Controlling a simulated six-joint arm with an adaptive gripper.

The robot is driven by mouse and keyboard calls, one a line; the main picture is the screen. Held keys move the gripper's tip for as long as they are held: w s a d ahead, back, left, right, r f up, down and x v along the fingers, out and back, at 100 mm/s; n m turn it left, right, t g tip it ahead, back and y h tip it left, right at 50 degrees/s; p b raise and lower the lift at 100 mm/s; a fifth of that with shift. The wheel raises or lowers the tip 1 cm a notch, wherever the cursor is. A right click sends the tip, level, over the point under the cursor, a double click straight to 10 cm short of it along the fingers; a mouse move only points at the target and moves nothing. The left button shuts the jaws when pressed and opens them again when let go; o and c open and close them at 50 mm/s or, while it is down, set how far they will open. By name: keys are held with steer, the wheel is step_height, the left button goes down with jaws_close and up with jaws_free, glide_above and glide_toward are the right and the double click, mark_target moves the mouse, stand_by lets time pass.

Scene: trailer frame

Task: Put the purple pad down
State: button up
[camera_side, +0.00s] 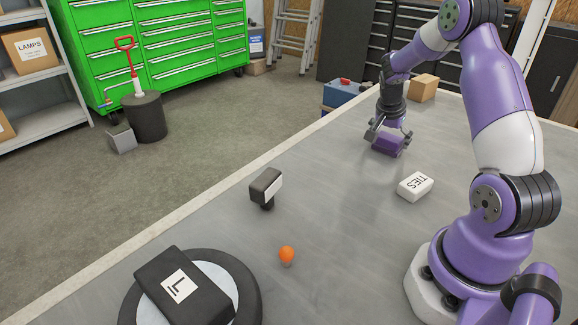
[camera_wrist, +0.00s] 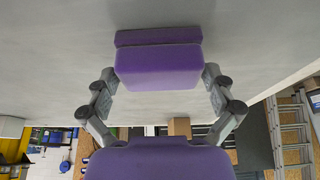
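The purple pad (camera_side: 387,147) is a small block at the far part of the grey table in the side view. It also shows between my fingers in the wrist view (camera_wrist: 158,66). My gripper (camera_side: 389,138) points down and is shut on the pad, with one finger against each side. In the wrist view my gripper (camera_wrist: 159,78) has its fingertips at the pad's left and right edges. The pad is low over the table; I cannot tell whether its underside touches the surface.
A white TIES box (camera_side: 415,186) lies nearby on the grey table (camera_side: 330,200). A cardboard box (camera_side: 423,88) stands behind my gripper. A black block with a white face (camera_side: 266,187), an orange ball (camera_side: 286,254) and a black L box (camera_side: 180,287) are nearer the camera. Table left of the pad is clear.

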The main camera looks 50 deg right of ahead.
steer(key=shift+r, duration=0.15)
steer(key=w+a+r+n+t, duration=0.15)
steer(key=a+r+n, duration=0.35)
steer(key=a+r, duration=0.9)
steer(key=s+a+r+n+t+y, duration=0.1)
steer(key=s+a+n+t+y, duration=0.1)
steer(key=a+n, duration=0.4)
steer(key=s+a+r+n+t+y, duration=0.1)
steer(key=s+a+n, duration=0.4)
steer(key=a, duration=0.7)
steer(key=shift+s+n+t+y, duration=0.15)
steer(key=shift+n+t+y, duration=0.4)
steer(key=shift+n+y, duration=0.35)
